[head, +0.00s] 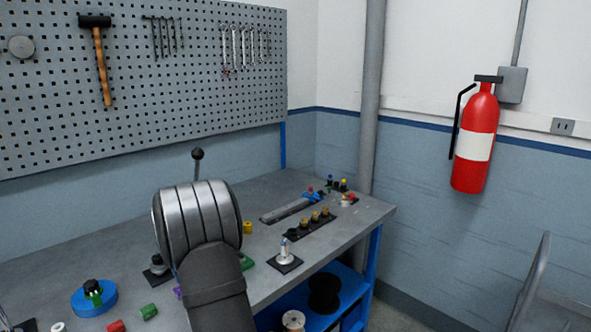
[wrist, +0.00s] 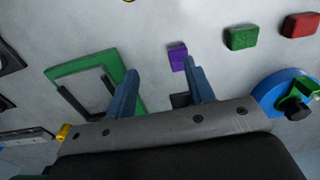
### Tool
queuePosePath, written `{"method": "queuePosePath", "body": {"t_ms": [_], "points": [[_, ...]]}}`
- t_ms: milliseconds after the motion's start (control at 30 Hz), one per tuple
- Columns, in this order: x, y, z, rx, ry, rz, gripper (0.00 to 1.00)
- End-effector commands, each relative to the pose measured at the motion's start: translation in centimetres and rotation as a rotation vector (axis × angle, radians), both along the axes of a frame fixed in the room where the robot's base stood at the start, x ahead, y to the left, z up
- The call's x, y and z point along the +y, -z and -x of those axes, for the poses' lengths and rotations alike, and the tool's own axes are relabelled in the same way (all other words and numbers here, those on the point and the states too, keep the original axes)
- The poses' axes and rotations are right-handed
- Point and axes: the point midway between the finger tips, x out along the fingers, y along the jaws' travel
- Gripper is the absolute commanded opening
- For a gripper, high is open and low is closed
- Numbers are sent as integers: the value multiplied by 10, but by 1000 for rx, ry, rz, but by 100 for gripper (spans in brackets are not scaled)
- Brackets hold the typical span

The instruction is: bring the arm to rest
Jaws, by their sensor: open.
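My gripper (wrist: 160,76) shows in the wrist view with its two blue fingers spread apart and nothing seen between their tips. It hangs above the grey workbench (wrist: 205,25). A purple block (wrist: 177,56) lies on the bench near the right finger. A green square frame (wrist: 65,72) lies by the left finger, partly hidden by it. In the head view my arm stands over the bench's front, and my gripper is hidden there.
A blue disc (head: 92,298) with a black knob, a green block (head: 149,311) and a red block (head: 116,326) lie left of my arm. A knob fixture (head: 286,257) and a black strip with brass parts (head: 309,225) are at right. A pegboard (head: 150,90) hangs behind.

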Motion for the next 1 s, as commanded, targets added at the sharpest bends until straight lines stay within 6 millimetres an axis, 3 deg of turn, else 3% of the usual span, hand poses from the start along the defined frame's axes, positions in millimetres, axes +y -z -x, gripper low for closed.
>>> {"method": "queuePosePath", "body": {"t_ms": [467, 1000], "points": [[-83, -51, 1, -1, 3, -1, 49], [-184, -11, -15, 1, 488, 0, 49]]}}
